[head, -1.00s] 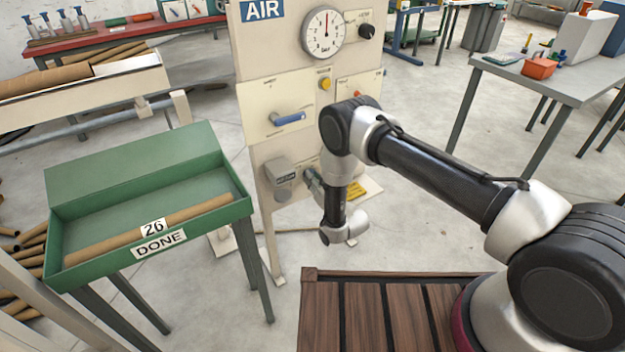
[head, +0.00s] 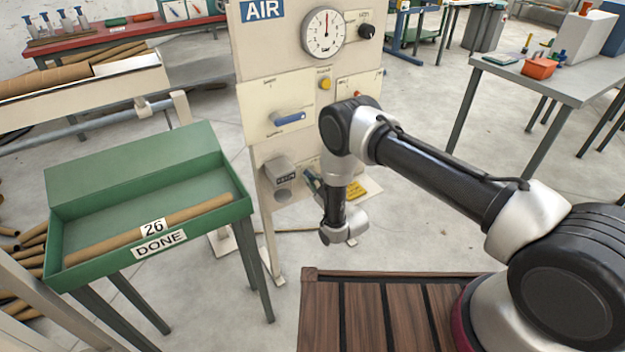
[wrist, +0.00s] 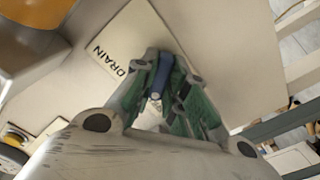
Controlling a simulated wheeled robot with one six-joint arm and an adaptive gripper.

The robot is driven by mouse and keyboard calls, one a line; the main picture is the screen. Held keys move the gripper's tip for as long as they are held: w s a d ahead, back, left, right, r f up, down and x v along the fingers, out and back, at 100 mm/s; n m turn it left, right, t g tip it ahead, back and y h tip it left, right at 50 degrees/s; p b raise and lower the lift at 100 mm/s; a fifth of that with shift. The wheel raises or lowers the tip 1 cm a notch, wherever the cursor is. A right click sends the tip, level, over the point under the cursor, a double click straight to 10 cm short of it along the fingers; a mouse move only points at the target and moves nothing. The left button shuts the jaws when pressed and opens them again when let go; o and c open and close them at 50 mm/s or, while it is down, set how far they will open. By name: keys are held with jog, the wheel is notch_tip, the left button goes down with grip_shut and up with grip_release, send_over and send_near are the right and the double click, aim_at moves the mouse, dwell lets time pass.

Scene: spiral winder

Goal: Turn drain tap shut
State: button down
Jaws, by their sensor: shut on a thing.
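The drain tap has a blue lever (wrist: 162,74) on a cream plate marked DRAIN (wrist: 118,62), seen in the wrist view. My gripper (wrist: 160,92) has its green-padded fingers on both sides of this lever and is shut on it. In the head view my gripper (head: 313,183) is at the lower part of the AIR panel, partly hidden behind my wrist. The tap itself is mostly covered there, so I cannot tell its exact angle.
The AIR panel (head: 257,70) carries a gauge (head: 325,32), a blue supply lever (head: 289,118) and a yellow button (head: 324,84). A grey fitting (head: 279,169) sits left of my gripper. A green DONE tray (head: 120,165) stands further left.

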jog(key=shift+n, duration=0.8)
jog(key=c, duration=1.4)
grip_release()
jog(key=shift+c, duration=0.2)
jog(key=v, duration=1.2)
